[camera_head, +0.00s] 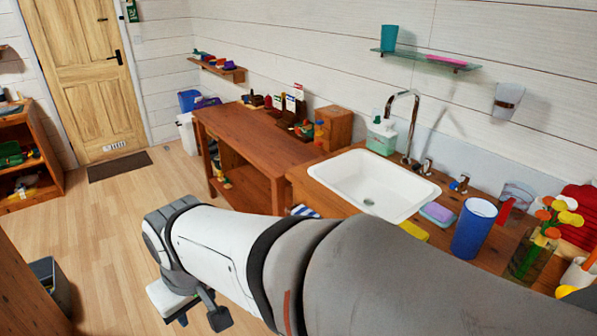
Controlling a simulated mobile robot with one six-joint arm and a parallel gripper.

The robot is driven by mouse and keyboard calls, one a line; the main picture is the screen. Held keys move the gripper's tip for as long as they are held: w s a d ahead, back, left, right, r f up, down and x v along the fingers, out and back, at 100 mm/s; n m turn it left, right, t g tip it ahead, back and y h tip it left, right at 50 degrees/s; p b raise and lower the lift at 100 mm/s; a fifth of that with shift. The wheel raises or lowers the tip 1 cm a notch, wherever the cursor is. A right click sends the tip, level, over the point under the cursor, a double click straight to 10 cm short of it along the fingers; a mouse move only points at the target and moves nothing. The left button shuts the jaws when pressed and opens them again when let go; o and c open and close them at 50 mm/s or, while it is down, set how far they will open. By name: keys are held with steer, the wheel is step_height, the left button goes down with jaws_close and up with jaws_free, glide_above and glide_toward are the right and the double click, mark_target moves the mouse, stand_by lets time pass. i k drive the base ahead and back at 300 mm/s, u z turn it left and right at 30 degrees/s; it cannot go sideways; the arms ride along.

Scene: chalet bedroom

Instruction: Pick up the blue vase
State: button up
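A blue cylindrical vase (474,230) stands upright on the wooden counter, right of the sink. My grey and white arm crosses the lower middle of the picture in front of the counter. My gripper (190,308) is at the arm's far end, low on the left over the floor, well away from the vase. It is partly hidden by the wrist, and its opening cannot be made out. Nothing is seen held in it.
Near the vase are a purple and teal sponge (437,213), a clear vase with flowers (532,252) and a red item (580,215). A white sink (372,184) with a tall tap (408,125) lies left. The wooden floor (125,225) has free room.

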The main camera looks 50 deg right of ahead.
mark_target(472, 230)
steer(key=i, duration=0.95)
steer(key=z, duration=2.85)
steer(key=i, duration=0.5)
